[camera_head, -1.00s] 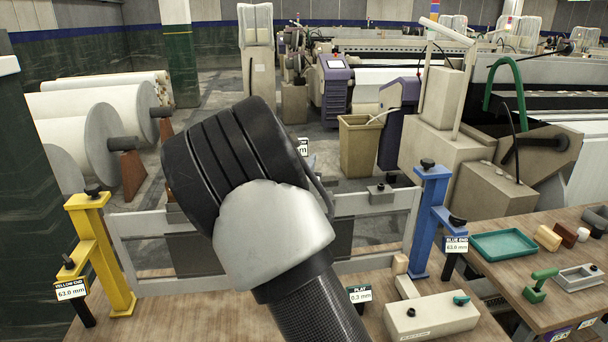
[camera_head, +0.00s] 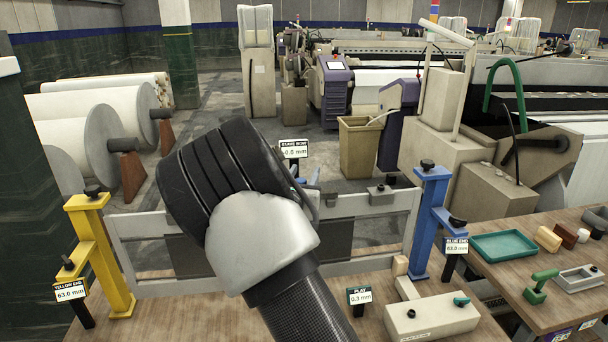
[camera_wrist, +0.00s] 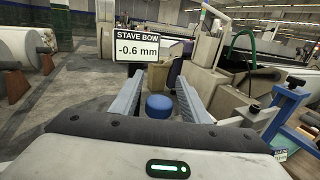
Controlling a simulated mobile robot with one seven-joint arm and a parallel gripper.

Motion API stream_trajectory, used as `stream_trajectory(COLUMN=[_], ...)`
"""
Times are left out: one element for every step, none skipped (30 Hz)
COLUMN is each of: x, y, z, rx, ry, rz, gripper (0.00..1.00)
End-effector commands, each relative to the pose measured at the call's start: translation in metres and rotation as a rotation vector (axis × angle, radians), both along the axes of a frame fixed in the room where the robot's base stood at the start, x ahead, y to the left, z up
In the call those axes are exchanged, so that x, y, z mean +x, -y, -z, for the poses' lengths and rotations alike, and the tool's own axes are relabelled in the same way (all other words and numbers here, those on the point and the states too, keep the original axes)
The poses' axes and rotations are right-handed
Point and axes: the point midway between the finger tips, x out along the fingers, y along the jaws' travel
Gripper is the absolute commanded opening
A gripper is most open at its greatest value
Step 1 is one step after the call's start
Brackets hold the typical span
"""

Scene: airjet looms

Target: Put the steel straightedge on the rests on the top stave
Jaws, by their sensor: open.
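The top stave (camera_head: 345,204) is the pale horizontal bar of a frame held between a yellow post (camera_head: 92,240) and a blue post (camera_head: 430,215). My arm hides its middle. Grey blocks with a dark knob (camera_head: 381,193) sit on its right part; I cannot tell whether they are rests. I cannot make out the steel straightedge in either view. My gripper (camera_wrist: 158,82) is open, its two grey fingers apart. A round blue knob (camera_wrist: 158,106) shows between the fingers; I cannot tell whether they touch it. In the head view the gripper is mostly hidden behind my wrist.
A stave bow display (camera_head: 294,150) reads -0.6 mm. A play display (camera_head: 359,296) reads 0.3 mm. A beige box (camera_head: 430,318) lies at front right. A teal tray (camera_head: 503,245) and small tools are on the right bench. Looms and large rolls stand behind.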

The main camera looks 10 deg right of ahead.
Motion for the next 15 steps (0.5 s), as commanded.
stream_trajectory(x=[-0.001,-0.003,-0.007,-0.012,-0.016,-0.023,-0.029,-0.035,-0.043,-0.05,-0.056,-0.064,-0.07,-0.075,-0.082], y=[-0.001,-0.002,-0.004,-0.005,-0.007,-0.011,-0.013,-0.015,-0.019,-0.022,-0.024,-0.028,-0.03,-0.032,-0.035], z=[-0.002,-0.001,-0.001,-0.001,-0.001,-0.001,-0.001,-0.001,-0.001,-0.001,-0.001,-0.001,-0.001,-0.001,-0.001], rx=[0.0,0.001,0.001,0.003,0.003,0.004,0.004,0.003,0.004,0.003,0.003,0.003,0.003,0.003,0.003], ry=[0.0,-0.001,-0.001,-0.001,0.0,-0.001,-0.001,0.0,-0.001,0.0,-0.001,-0.001,0.0,-0.001,0.0], rz=[0.0,-0.001,-0.001,0.0,-0.001,-0.001,-0.002,-0.001,-0.003,-0.003,-0.002,-0.003,-0.003,-0.002,-0.002], gripper=[0.41,0.41,0.41,0.41,0.41,0.41,0.41,0.41,0.41,0.41,0.41,0.41,0.41,0.41,0.41])
